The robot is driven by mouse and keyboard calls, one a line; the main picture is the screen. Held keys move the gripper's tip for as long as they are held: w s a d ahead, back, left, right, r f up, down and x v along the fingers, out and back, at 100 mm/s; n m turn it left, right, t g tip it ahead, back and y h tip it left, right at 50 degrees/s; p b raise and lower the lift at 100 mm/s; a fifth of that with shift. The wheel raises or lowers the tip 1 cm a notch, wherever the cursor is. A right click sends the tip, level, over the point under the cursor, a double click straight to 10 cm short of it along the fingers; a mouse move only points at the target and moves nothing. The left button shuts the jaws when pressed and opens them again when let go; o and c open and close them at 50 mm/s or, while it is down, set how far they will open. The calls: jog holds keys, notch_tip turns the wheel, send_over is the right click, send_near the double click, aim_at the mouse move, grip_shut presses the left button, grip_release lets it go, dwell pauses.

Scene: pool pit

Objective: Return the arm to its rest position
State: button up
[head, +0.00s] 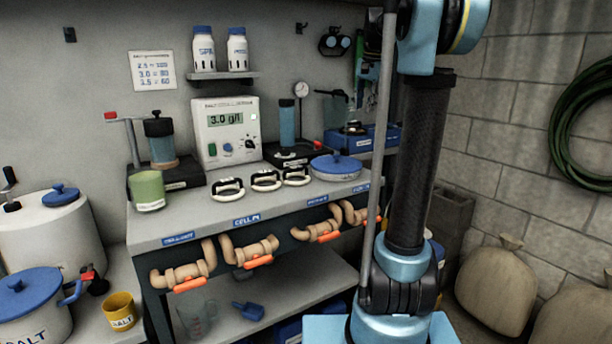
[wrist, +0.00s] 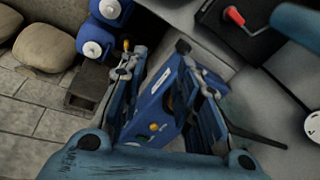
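My arm stands upright at the right of the head view, its dark column rising from a light blue base to a blue elbow joint at the top. My gripper (wrist: 157,58) shows in the wrist view with its two blue fingers spread apart and nothing held between them. Below the gap lies a blue box (wrist: 160,108), which also shows on the bench in the head view (head: 361,138). In the head view, the arm hides much of the gripper's area, so its exact height above the box is unclear.
The grey bench (head: 215,218) carries a meter (head: 227,130), a green cup (head: 147,190) and a blue lid (head: 336,165). Orange-handled valves (head: 184,275) hang along its front. Sacks (head: 497,285) and a hose (head: 580,120) are at the right. A shelf (head: 222,75) holds two bottles.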

jog(key=s+a+f+n, duration=0.2)
jog(key=s+f+n, duration=0.6)
jog(key=s+f, duration=2.7)
jog(key=s, duration=0.4)
jog(key=shift+h, duration=0.4)
jog(key=shift+w+f, duration=0.1)
jog(key=shift+w+f, duration=0.2)
jog(key=shift+w, duration=0.25)
